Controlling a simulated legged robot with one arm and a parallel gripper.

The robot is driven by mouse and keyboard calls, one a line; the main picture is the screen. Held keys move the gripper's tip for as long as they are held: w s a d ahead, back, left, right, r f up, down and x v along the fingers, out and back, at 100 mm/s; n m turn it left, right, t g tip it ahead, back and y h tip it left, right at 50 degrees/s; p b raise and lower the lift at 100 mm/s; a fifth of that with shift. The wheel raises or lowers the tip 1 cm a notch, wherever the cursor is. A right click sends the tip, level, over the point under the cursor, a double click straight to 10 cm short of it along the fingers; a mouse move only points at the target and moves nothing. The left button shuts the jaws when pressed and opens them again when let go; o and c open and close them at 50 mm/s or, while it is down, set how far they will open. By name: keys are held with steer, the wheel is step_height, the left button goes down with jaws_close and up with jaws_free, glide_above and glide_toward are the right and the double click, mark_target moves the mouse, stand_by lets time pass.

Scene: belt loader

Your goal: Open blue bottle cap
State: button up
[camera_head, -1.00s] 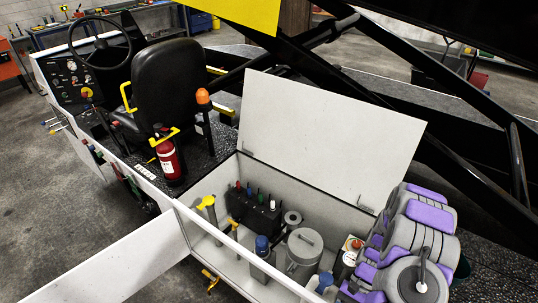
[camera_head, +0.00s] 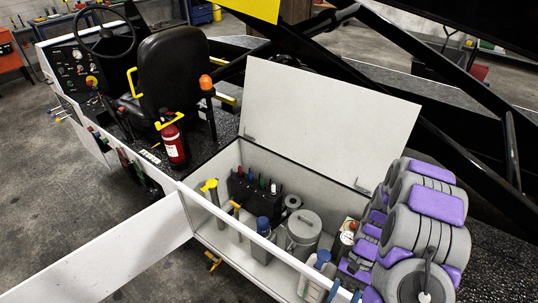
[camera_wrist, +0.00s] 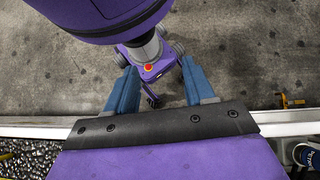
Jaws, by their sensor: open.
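A white bottle (camera_head: 312,281) with a blue cap (camera_head: 323,257) stands at the near right of the open compartment in the head view. Its cap appears to be on. A second blue cap (camera_head: 263,223) tops a grey container (camera_head: 262,244) further left. My gripper (camera_wrist: 160,88) shows in the wrist view as two blue fingers spread apart with nothing between them. Below them in that view are the concrete floor and my purple body. In the head view my arm is folded at the right, and blue tips, likely my fingers, show at the bottom edge, near the white bottle.
A grey canister (camera_head: 303,235), a black block (camera_head: 253,195) and a yellow-handled part (camera_head: 209,186) crowd the inside. A white door (camera_head: 110,250) swings out left.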

step_height(320, 180, up, 10)
steer(key=a+n+t+h, duration=0.2)
steer(key=s+a+r+n+t+h+b, duration=0.1)
steer(key=s+a+r+n+t, duration=0.1)
steer(key=s+r, duration=0.4)
steer(key=s+a+r+n+t+h+b, duration=0.1)
steer(key=s+a+r+t, duration=0.1)
steer(key=s+r, duration=0.5)
step_height(320, 180, up, 2)
steer(key=shift+s+a+r+n+h, duration=0.2)
steer(key=shift+a+n+h, duration=0.2)
steer(key=shift+a, duration=0.2)
steer(key=shift+o, duration=0.4)
steer(key=shift+s+r, duration=0.1)
steer(key=shift+s, duration=0.55)
